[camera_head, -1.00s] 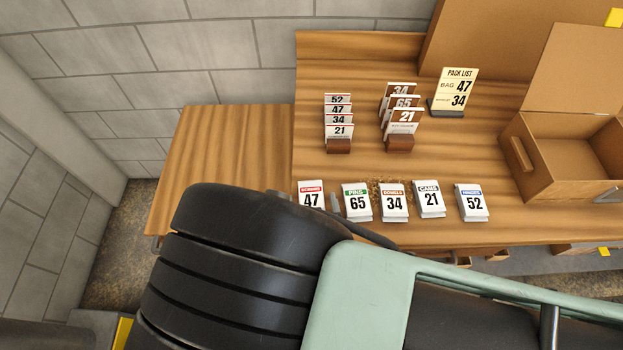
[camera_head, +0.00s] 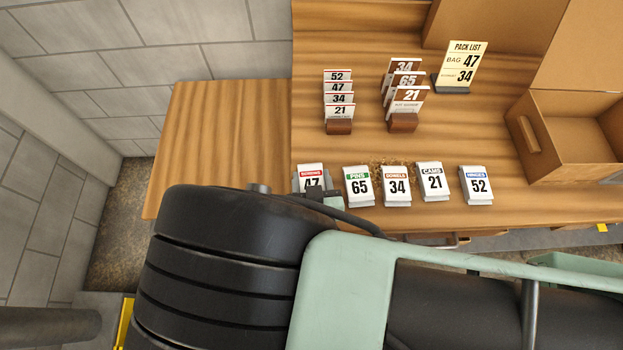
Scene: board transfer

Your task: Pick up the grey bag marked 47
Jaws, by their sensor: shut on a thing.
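The grey bag marked 47 (camera_head: 312,174), with a red header strip, stands at the left end of a row on the wooden table (camera_head: 215,140). Its lower part is hidden behind my arm. My gripper (camera_head: 318,194) is at this bag, mostly hidden by my own arm. The bit of it that shows lies across the lower part of the bag, and it is shut on the bag. I cannot tell whether the bag is clear of the table.
Bags marked 65 (camera_head: 358,186), 34 (camera_head: 397,186), 21 (camera_head: 433,182) and 52 (camera_head: 477,186) stand close to the right. Card holders (camera_head: 339,126) (camera_head: 403,122) and a pack list sign (camera_head: 461,66) stand behind. An open cardboard box (camera_head: 560,150) is at the right. The table's left part is bare.

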